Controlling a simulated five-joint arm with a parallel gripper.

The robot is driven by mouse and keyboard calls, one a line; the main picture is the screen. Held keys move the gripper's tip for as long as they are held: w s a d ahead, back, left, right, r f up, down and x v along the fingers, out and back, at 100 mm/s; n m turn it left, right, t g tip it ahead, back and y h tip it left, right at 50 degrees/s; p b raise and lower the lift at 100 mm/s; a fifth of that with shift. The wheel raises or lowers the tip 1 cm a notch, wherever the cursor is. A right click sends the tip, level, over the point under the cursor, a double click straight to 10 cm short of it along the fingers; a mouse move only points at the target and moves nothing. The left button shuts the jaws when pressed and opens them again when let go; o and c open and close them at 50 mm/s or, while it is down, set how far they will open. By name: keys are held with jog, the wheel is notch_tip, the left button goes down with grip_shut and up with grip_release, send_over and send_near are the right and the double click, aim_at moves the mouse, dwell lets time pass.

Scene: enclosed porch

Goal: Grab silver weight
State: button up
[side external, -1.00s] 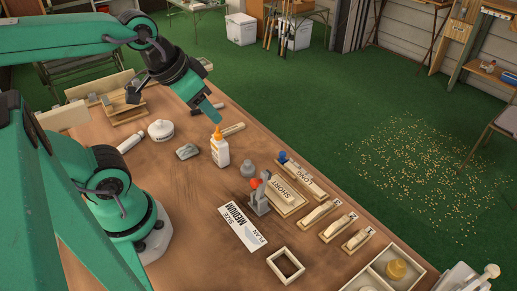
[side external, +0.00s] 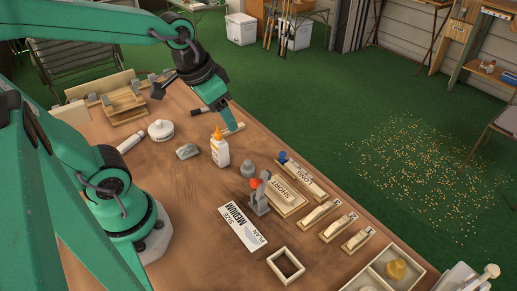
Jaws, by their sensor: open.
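A small grey, knob-topped piece that looks like the silver weight (side external: 248,170) stands on the wooden workbench (side external: 190,222), right of the white glue bottle (side external: 220,150) and behind a grey clamp with a red tip (side external: 259,195). My gripper (side external: 229,121) is open and empty, with its fingers pointing down above the bench's far edge. It is up and left of the weight in the picture, beyond the glue bottle, and apart from both. The exact gap between the fingers is hard to see from this side.
A grey block (side external: 187,151) and a white round container (side external: 161,130) lie left of the bottle. Wooden pieces marked SHORT (side external: 286,197) and LONG sit right of the weight. A paper label (side external: 242,229) and a square wooden frame (side external: 286,265) are nearer.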

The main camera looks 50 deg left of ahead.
aim_at(247, 162)
jog(key=w+f+g, duration=0.1)
jog(key=w+f, duration=0.1)
jog(key=f, duration=0.2)
jog(key=w+a+f+m+g, duration=0.1)
jog(key=w+f, duration=0.1)
jog(key=f, duration=0.2)
jog(key=w+f+g, duration=0.1)
jog(key=w+f, duration=0.1)
jog(key=f, duration=0.2)
jog(key=shift+w+a+f+m+g, duration=0.25)
jog(key=shift+w+m+g, duration=0.05)
jog(key=shift+w+g, duration=0.1)
jog(key=shift+w+f, duration=0.1)
jog(key=shift+f, duration=0.6)
jog(key=shift+f, duration=1.3)
jog(key=shift+f, duration=0.1)
jog(key=shift+w+f, duration=0.15)
jog(key=shift+f, duration=2.35)
jog(key=c, duration=1.2)
